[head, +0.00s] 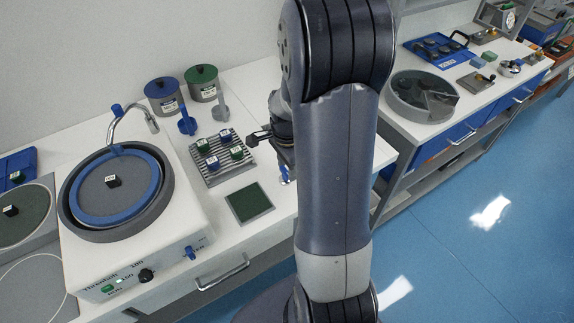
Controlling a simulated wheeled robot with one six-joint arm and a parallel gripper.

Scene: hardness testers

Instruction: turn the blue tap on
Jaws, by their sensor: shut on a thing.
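A curved metal tap (140,112) with a blue handle (116,110) rises behind the round grinding wheel (75,205) at the left. The wheel has a blue ring and a dark disc. My gripper (284,158) is at the middle of the bench, right of the ridged tray and well to the right of the tap. My arm hides much of it. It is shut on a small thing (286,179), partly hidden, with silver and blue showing. I cannot tell whether water runs from the spout.
A grey ridged tray (196,178) holds several small blue and green blocks. A blue canister (160,90) and a green canister (202,77) stand behind. A green pad (249,201) lies in front. A blue knob (193,253) is on the machine's front.

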